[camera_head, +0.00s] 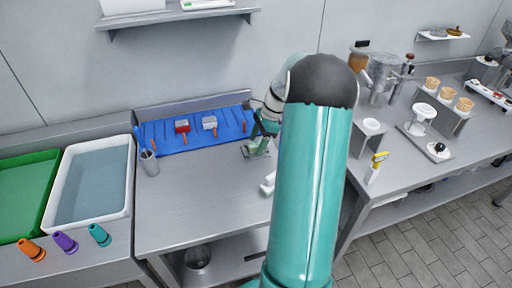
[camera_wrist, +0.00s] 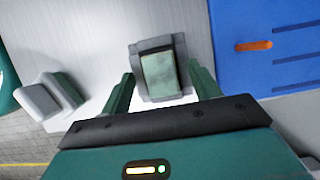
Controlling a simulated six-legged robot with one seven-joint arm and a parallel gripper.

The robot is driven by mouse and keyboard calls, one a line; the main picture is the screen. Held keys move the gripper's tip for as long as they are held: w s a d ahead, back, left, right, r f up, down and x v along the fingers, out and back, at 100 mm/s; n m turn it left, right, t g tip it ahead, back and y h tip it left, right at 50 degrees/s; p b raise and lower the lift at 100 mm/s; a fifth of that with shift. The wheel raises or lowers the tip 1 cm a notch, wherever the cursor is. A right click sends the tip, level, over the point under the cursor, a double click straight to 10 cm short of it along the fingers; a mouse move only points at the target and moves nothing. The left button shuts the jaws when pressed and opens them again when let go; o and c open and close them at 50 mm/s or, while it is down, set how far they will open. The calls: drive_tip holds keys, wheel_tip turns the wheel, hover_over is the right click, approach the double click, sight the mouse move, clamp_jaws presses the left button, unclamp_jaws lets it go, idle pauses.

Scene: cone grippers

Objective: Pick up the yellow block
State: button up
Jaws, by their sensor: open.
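I see no plain yellow block in either view. A pale green block (camera_wrist: 160,73) sits in a grey holder (camera_wrist: 150,45) in the wrist view, between my open fingers (camera_wrist: 160,78). The fingers are apart from it on both sides, and I cannot tell the height gap. In the head view, the green block (camera_head: 257,147) is on the steel table (camera_head: 190,190), just below my gripper (camera_head: 264,128), which my arm partly hides.
A blue rack (camera_head: 165,142) with red and grey tools lies behind the block. A white block (camera_head: 268,184) is nearer on the table; it also shows in the wrist view (camera_wrist: 40,102). A grey cup (camera_head: 149,164) stands at left. The table's left front is clear.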

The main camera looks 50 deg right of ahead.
sight(253, 144)
drive_tip(key=c, duration=1.1)
drive_tip(key=shift+r, duration=0.5)
wheel_tip(253, 144, up, 2)
drive_tip(key=shift+r, duration=0.15)
drive_tip(key=s+a+r, duration=0.9)
drive_tip(key=s, duration=0.1)
drive_tip(key=shift+s+a+r, duration=0.15)
drive_tip(key=shift+a+r, duration=0.1)
drive_tip(key=shift+r, duration=0.1)
